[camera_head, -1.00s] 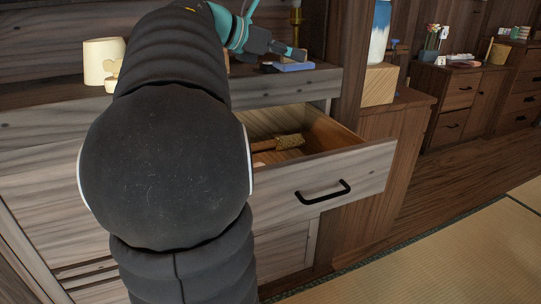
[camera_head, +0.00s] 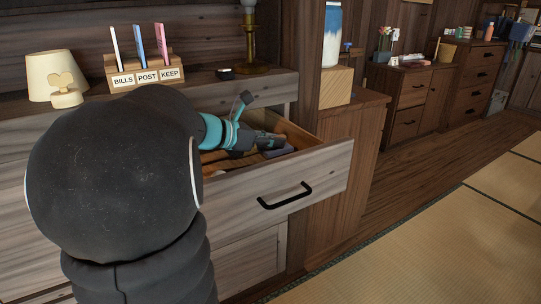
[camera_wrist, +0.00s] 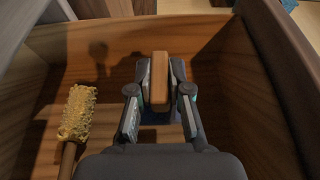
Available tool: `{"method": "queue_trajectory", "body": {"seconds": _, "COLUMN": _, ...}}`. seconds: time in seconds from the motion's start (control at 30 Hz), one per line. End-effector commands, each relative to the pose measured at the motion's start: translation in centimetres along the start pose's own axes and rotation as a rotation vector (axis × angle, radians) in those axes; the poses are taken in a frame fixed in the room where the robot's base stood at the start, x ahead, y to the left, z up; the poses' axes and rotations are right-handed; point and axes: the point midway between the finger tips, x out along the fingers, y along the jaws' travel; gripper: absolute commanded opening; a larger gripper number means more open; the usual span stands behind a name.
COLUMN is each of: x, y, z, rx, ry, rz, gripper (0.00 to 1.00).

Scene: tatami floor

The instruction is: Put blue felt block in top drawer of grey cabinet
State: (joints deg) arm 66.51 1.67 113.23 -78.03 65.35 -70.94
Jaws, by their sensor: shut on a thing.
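The top drawer (camera_head: 315,180) of the grey cabinet (camera_head: 262,88) stands open. My gripper (camera_head: 268,143) reaches down into it. In the wrist view my gripper (camera_wrist: 159,88) is shut on the blue felt block, gripping its wooden back (camera_wrist: 159,75) between both fingers. A little of the dark blue felt (camera_wrist: 155,117) shows below. The block is inside the drawer walls; I cannot tell whether it touches the drawer floor. In the head view the block (camera_head: 279,152) shows only in part beside the fingers.
A brush with yellow bristles (camera_wrist: 78,113) lies in the drawer, left of the block in the wrist view. On the cabinet top are a lamp (camera_head: 52,75), a letter holder (camera_head: 145,72) and a brass stand (camera_head: 252,55). Drawer floor right of the block looks clear.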

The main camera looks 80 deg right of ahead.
Motion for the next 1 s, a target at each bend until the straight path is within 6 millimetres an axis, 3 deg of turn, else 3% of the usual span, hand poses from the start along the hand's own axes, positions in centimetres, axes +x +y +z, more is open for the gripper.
{"method": "queue_trajectory", "body": {"seconds": 0.33, "x": 1.2, "y": 0.0, "z": -3.5, "rx": -0.001, "ry": 0.001, "rz": 0.001, "gripper": 0.00}}
{"method": "queue_trajectory", "body": {"seconds": 1.0, "x": 1.6, "y": 0.0, "z": -4.5, "rx": 0.000, "ry": 0.000, "rz": 0.001, "gripper": 0.00}}
